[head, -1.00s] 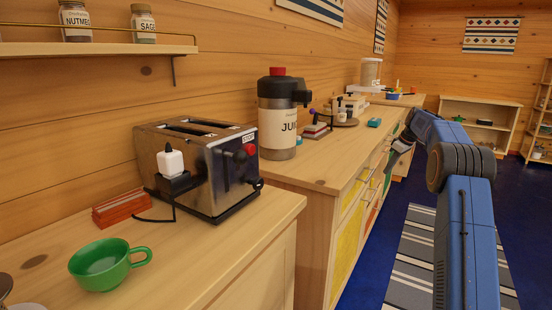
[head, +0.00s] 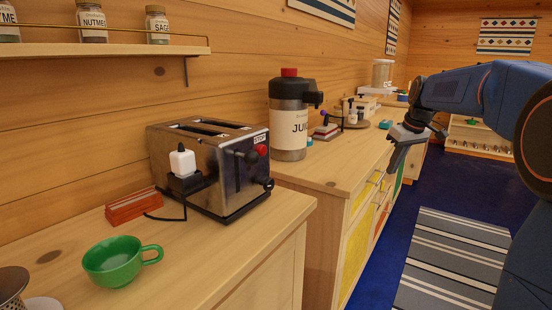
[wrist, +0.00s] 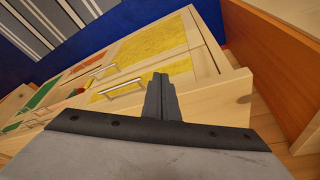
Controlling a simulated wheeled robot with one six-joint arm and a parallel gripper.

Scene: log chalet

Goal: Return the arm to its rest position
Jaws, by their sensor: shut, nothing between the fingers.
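My blue arm (head: 470,90) reaches in from the right side of the head view, raised and bent. My gripper (head: 396,155) hangs at its end, pointing down, in front of the far counter's drawer fronts. In the wrist view the dark fingers (wrist: 160,97) are together with nothing between them. Behind them lie the counter's yellow panels (wrist: 150,45) and metal handles, seen at a slant.
A toaster (head: 212,165), a green cup (head: 118,262) and a red-brown rack (head: 133,206) stand on the near counter (head: 225,262). A juice dispenser (head: 289,125) stands on the far counter. A striped rug (head: 455,262) lies on the open blue floor.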

